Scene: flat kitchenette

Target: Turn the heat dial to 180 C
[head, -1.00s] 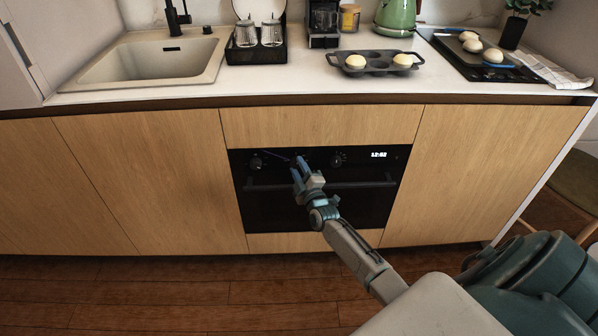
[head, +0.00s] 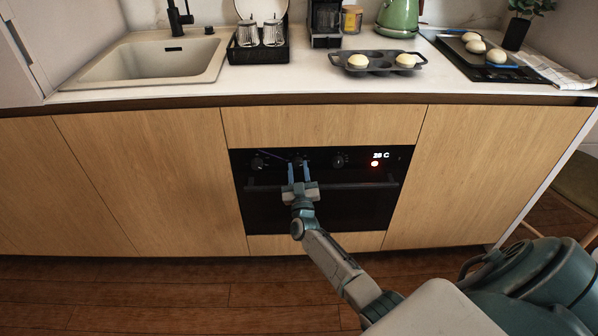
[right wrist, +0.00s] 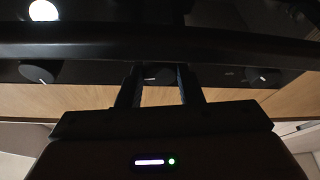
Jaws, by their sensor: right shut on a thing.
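The black oven (head: 320,205) has three round dials along its top panel. My right gripper (head: 298,166) is shut on the middle dial, with one finger on each side of it. In the right wrist view the middle dial (right wrist: 160,75) shows between the two fingers, partly hidden. The left dial (head: 258,163) and the right dial (head: 339,161) are free. The lit display (head: 381,155) shows a short reading ending in C, which looks like 28 C. A red light (head: 375,164) glows just below it. My left gripper is not in view.
The oven's handle bar (head: 360,185) runs across below the dials, close to my right gripper. Wooden cupboard fronts (head: 150,185) flank the oven. Above are the counter, a sink (head: 150,62), a muffin tray (head: 375,70) with buns and a green kettle (head: 398,18).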

